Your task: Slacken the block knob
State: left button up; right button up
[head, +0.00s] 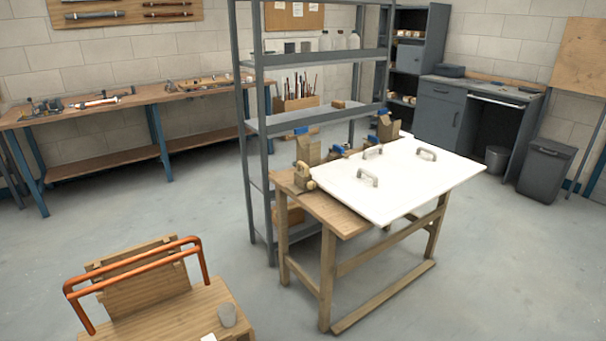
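I see no part labelled as the block knob, but several wooden blocks stand along the back left edge of a wooden table. A small pale wooden block with a roundish part (302,178) is at the table's left corner. A taller wooden block (309,152) with a blue top stands behind it, and another block with a blue part (387,128) is at the far end. A white board (420,170) with several grey handles lies on the table, beside the blocks. They are too small to tell which part is a knob. Neither of my grippers is in view.
A grey metal shelf rack (259,130) stands close behind the table. A long workbench (130,97) lines the back wall. Grey floor between is clear.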

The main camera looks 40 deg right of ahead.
aim_at(312, 184)
jog(key=z, duration=1.05)
